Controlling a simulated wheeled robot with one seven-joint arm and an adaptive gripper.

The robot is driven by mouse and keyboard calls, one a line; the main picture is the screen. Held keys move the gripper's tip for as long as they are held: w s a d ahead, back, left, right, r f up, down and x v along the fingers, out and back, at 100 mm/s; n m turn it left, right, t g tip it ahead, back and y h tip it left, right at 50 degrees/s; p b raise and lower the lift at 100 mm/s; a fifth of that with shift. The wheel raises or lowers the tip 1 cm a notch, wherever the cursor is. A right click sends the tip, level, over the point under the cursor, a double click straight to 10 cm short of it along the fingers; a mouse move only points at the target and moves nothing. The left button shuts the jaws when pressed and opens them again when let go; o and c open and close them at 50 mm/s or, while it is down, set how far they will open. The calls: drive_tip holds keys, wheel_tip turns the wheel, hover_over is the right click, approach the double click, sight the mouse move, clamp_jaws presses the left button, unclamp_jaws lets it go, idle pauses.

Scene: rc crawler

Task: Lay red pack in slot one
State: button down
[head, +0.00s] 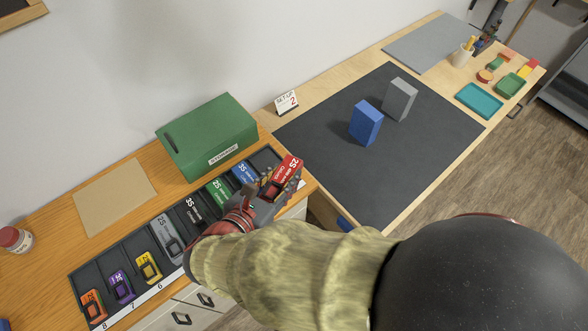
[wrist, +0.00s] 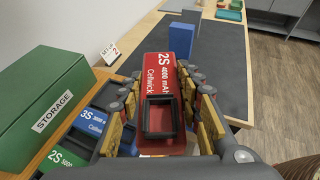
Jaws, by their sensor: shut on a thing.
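The red pack (head: 285,171), marked 2S, is held in my gripper (head: 268,188) near the right end of the dark slotted tray (head: 76,279). In the wrist view the red pack (wrist: 158,68) lies between my fingers, with a dark square loop on its near part. My gripper is shut on it. At the tray's right end, beside the blue 3S pack (head: 244,172), an empty slot (head: 263,159) shows partly. The pack and gripper hide the rest of it and its number. The gap between pack and tray cannot be judged.
A green storage box (head: 208,135) stands close behind the tray. Other slots hold green (head: 217,192), black, grey, yellow, purple and orange packs. To the right, a dark mat (head: 370,185) carries a blue block (head: 365,123) and a grey block (head: 399,99). A SET-UP 2 sign (head: 287,102) stands behind.

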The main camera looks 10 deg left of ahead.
sight(289, 168)
drive_tip(key=b+x, duration=0.1)
drive_tip(key=x, duration=0.3)
drive_tip(key=shift+w+a+f, duration=0.15)
drive_tip(key=shift+w+f, duration=0.05)
drive_tip(key=shift+f, duration=0.05)
drive_tip(key=w+f, duration=0.1)
drive_tip(key=w+f+b, duration=0.1)
drive_tip(key=w+f, duration=0.1)
drive_tip(key=w+f+b, duration=0.1)
drive_tip(key=f, duration=0.1)
drive_tip(key=shift+w+d, duration=0.2)
drive_tip(key=shift+d, duration=0.15)
drive_tip(key=shift+w+f+b, duration=0.15)
drive_tip(key=shift+f+b, duration=0.45)
drive_tip(key=shift+f, duration=0.3)
drive_tip(key=shift+w+f+b, duration=0.15)
drive_tip(key=shift+f+b, duration=0.4)
drive_tip(key=shift+f, duration=0.4)
drive_tip(key=shift+f, duration=0.15)
drive_tip(key=c, duration=1.3)
unclamp_jaws()
drive_tip(key=shift+o, duration=0.3)
